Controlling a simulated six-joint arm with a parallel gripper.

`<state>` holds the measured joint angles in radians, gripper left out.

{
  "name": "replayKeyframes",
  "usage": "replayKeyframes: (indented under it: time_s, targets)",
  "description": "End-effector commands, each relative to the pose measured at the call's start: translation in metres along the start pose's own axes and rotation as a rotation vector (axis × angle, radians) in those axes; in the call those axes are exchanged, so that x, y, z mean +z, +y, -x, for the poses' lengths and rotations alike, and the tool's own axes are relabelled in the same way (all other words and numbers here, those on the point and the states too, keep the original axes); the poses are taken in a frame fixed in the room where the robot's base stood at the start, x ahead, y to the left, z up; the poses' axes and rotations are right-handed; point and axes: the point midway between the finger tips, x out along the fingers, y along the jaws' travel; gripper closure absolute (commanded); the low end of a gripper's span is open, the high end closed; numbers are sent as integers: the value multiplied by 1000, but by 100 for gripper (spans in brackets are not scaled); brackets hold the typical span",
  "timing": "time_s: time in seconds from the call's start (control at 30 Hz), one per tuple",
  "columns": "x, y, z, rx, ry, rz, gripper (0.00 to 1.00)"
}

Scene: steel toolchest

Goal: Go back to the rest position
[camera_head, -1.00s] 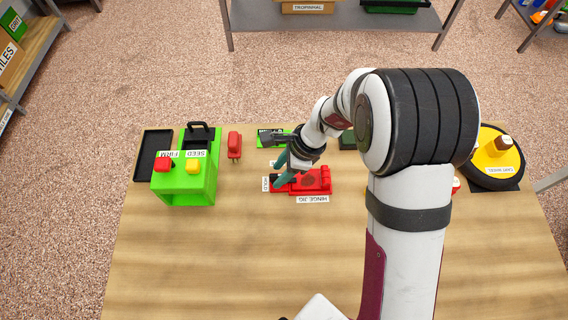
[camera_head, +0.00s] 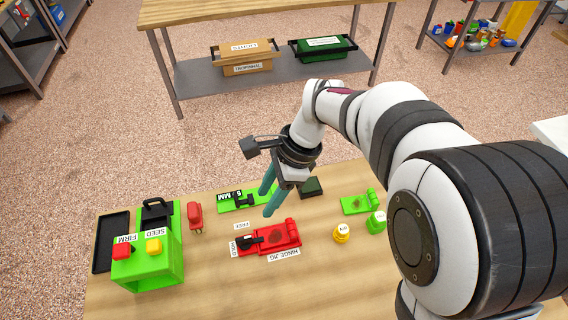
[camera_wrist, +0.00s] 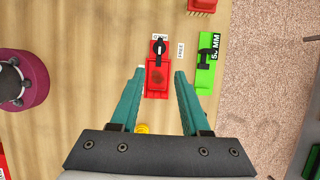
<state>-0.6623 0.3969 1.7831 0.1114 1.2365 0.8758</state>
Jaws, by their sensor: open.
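My gripper (camera_head: 268,199) is open and empty, with teal fingers pointing down. It hangs above the table near the red hinge jig (camera_head: 270,238), apart from it. In the wrist view my gripper (camera_wrist: 158,85) shows its two fingers spread, with the red jig (camera_wrist: 158,78) in view between and beyond them. The jig has a black lever at its end beside the HOLD label. Nothing is held between the fingers.
A green SEED/FIRM box (camera_head: 150,262) and black tray (camera_head: 111,242) stand at left, beside a red piece (camera_head: 195,215). A green 5 MM plate (camera_head: 240,199), green jig (camera_head: 360,203), yellow weight (camera_head: 341,233) and green weight (camera_head: 376,222) are nearby.

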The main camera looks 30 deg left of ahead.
Motion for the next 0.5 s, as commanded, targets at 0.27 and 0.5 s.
replayKeyframes:
  time_s: [0.27,0.5]
  targets:
    - [-30,37,40,-42,39,53,54]
    - [-86,214,92,-79,217,257,54]
